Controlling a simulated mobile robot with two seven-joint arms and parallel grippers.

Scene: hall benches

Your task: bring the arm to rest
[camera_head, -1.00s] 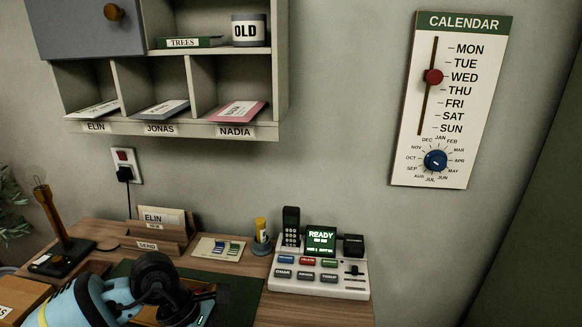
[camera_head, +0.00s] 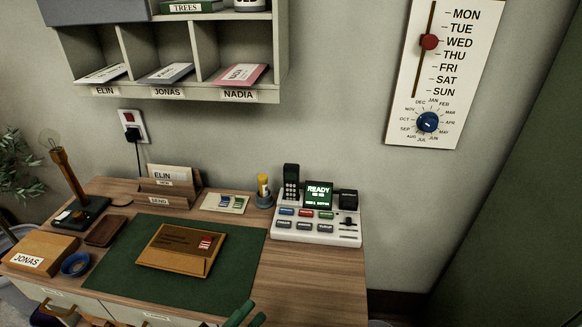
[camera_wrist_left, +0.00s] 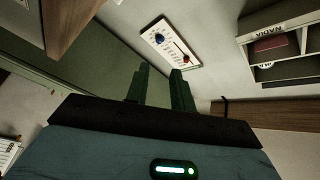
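My left gripper (camera_head: 248,315) shows only as two dark green fingertips at the bottom edge of the head view, in front of the desk. In the left wrist view its two fingers (camera_wrist_left: 160,90) stand apart with nothing between them, so it is open and empty. The left arm itself is out of the head view. My right gripper is in neither view.
The wooden desk (camera_head: 310,290) holds a green mat (camera_head: 140,275) with a brown envelope on a tray (camera_head: 180,250), a button console (camera_head: 318,230), a lamp (camera_head: 78,205) and a JONAS box (camera_head: 40,252). Pigeonholes (camera_head: 185,95) and a calendar (camera_head: 440,75) are on the wall.

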